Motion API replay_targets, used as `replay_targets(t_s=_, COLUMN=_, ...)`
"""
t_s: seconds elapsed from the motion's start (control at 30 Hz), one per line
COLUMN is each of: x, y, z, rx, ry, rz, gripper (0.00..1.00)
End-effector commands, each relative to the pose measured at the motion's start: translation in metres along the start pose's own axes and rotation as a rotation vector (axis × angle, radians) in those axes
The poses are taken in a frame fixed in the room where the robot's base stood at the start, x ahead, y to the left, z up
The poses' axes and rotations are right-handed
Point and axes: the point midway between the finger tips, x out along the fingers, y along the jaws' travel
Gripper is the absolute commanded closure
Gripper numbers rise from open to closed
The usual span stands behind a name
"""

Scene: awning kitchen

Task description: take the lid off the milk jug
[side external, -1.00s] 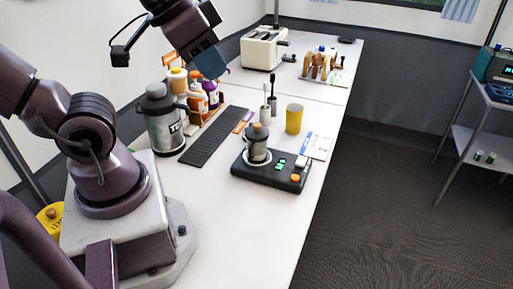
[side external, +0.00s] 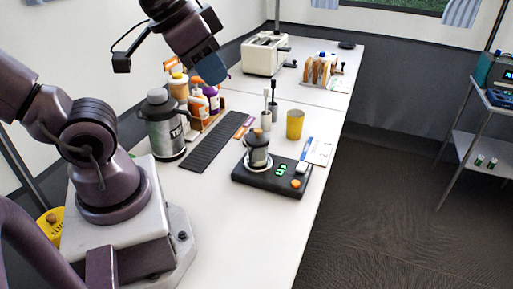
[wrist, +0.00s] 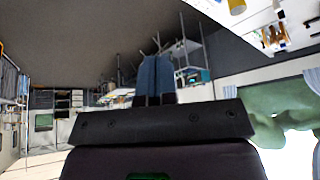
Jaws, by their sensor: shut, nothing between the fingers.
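A small grey jug (side external: 257,159) stands upright on a black scale-like device (side external: 262,182). A lid with a tan knob (side external: 258,136) sits on the jug's top. A larger grey metal flask (side external: 164,135) with a dark top stands further left; no label there names either vessel as the milk jug. My gripper (side external: 216,78) is in the air above the bottles, up and left of the small jug and apart from it. In the wrist view its blue fingers (wrist: 155,79) are together and empty. The wrist view does not clearly show the jug.
Several bottles (side external: 203,103) stand beside a dark ribbed strip (side external: 215,143). A yellow cup (side external: 295,124) and a holder with brushes (side external: 267,119) are behind the small jug. A toaster (side external: 264,54) and a rack (side external: 320,70) are farther back. The near counter is clear.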

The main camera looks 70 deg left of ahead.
Motion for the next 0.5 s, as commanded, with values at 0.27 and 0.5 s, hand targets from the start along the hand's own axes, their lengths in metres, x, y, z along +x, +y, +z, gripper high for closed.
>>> replay_targets(t_s=0.27, x=0.0, y=0.0, z=0.0, rx=0.0, ry=0.0, rz=0.0, gripper=0.72)
replay_targets(t_s=0.5, x=0.0, y=0.0, z=0.0, rx=0.0, ry=0.0, rz=0.0, gripper=0.17)
